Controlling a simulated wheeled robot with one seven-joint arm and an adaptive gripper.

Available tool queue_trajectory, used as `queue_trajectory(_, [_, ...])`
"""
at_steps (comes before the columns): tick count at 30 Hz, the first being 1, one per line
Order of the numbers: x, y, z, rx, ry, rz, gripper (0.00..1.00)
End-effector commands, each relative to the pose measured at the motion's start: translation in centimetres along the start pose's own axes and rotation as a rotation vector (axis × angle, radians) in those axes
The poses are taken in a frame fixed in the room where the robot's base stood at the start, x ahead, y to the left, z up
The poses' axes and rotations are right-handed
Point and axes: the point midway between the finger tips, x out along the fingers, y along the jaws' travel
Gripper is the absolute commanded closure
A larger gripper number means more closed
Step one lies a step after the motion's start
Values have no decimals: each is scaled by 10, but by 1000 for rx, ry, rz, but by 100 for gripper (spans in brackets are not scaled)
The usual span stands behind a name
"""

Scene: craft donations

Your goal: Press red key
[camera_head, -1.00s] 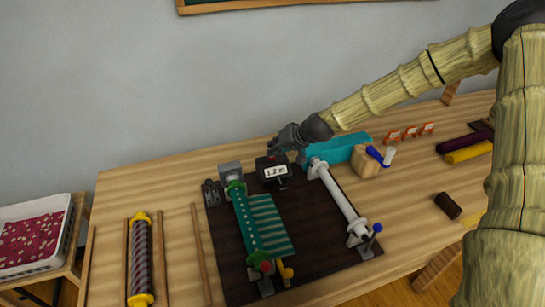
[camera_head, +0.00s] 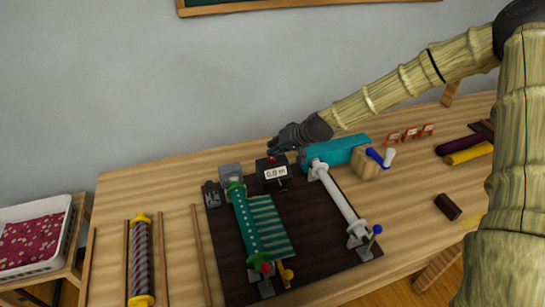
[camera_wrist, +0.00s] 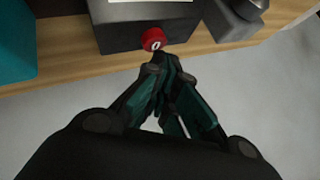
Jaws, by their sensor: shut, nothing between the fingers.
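The red key (camera_head: 272,158) sits on a black counter box (camera_head: 273,172) at the back of the dark board. The box's white display reads 0.0 m. In the wrist view the round red key (camera_wrist: 152,39) bears a white 0 and stands out from the dark box (camera_wrist: 150,22). My gripper (camera_head: 274,150) is shut and empty, just above the red key. In the wrist view its closed fingertips (camera_wrist: 167,56) are right beside the key; a small gap seems to show, but I cannot be sure that they are apart.
A dark board (camera_head: 300,225) carries a green roller with striped cloth (camera_head: 268,225) and a white roller (camera_head: 340,200).

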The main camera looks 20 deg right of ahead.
Motion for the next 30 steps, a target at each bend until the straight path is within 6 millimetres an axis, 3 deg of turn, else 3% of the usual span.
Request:
queue_trajectory(17, [-7,-5,-5,0,1,0,100])
queue_trajectory(30, [-29,-21,-22,0,1,1,100])
